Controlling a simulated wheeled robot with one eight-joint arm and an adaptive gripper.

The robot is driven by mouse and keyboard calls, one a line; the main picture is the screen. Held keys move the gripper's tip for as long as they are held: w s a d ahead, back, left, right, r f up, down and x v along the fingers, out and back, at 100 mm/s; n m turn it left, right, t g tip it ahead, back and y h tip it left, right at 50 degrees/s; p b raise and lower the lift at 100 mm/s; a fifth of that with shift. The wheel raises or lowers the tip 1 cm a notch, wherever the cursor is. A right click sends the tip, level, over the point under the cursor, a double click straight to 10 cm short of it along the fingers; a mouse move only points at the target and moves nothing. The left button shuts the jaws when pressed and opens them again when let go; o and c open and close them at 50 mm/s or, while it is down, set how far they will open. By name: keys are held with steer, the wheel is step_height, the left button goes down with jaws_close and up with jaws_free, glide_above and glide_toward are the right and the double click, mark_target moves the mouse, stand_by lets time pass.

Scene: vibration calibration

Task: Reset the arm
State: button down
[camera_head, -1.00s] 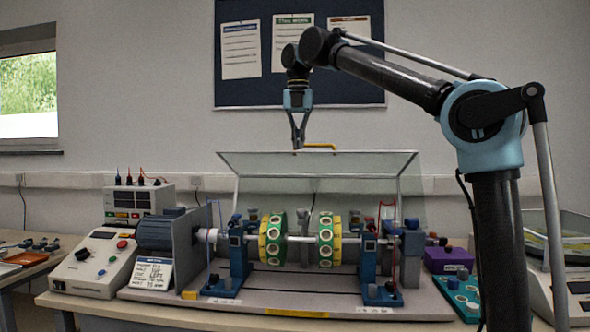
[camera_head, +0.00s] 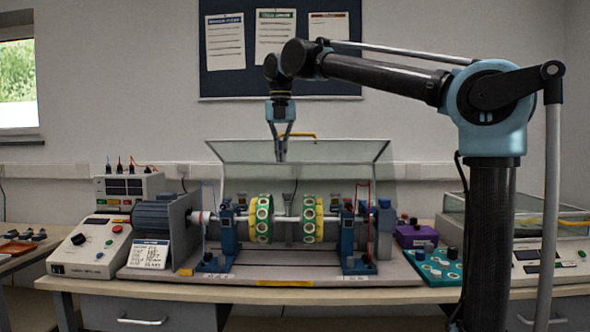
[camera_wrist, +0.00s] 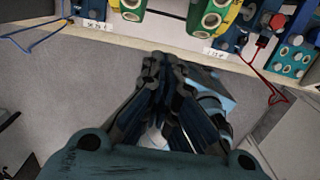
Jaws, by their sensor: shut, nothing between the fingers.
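My gripper (camera_head: 281,158) hangs from my raised arm in the head view. It points down in front of the clear tilted cover (camera_head: 350,151) of the rotor rig, and its fingers are together. In the wrist view my gripper (camera_wrist: 165,75) shows dark fingers drawn together with nothing between them. The rotor rig has a shaft with two green and yellow discs, a left disc (camera_head: 261,219) and a right disc (camera_head: 312,218). Blue bearing stands (camera_head: 226,238) hold the shaft. Whether the gripper touches the cover cannot be told.
A control box (camera_head: 95,246) and a power unit (camera_head: 128,188) stand left of the rig. A purple box (camera_head: 416,236) and a teal tray (camera_head: 433,268) with round weights are at the right. The yellow cover handle (camera_head: 300,135) sits close to my gripper. The floor (camera_wrist: 60,100) below is clear.

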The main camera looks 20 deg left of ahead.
steer(key=w+d+f+m, duration=0.1)
steer(key=d+f+m, duration=0.5)
steer(key=d, duration=0.4)
steer(key=d+f+m, duration=0.5)
steer(key=d+m, duration=0.2)
steer(key=d, duration=0.2)
steer(key=w+d+f+m, duration=0.1)
steer(key=d+f+m, duration=0.5)
steer(key=d, duration=0.4)
steer(key=s+d+f+m, duration=0.5)
steer(key=d+f+m, duration=0.1)
steer(key=f, duration=0.3)
steer(key=s+d+f+m+t, duration=0.1)
steer(key=s+d+f+m, duration=0.3)
steer(key=f+m, duration=0.3)
steer(key=s+d+f+m, duration=0.5)
steer(key=d+f+m, duration=0.1)
steer(key=f, duration=0.5)
steer(key=shift+s+d+f+m+t, duration=0.3)
steer(key=shift+d+f+t, duration=0.1)
steer(key=shift+d, duration=0.4)
steer(key=shift+w+f, duration=0.15)
steer(key=shift+w, duration=0.3)
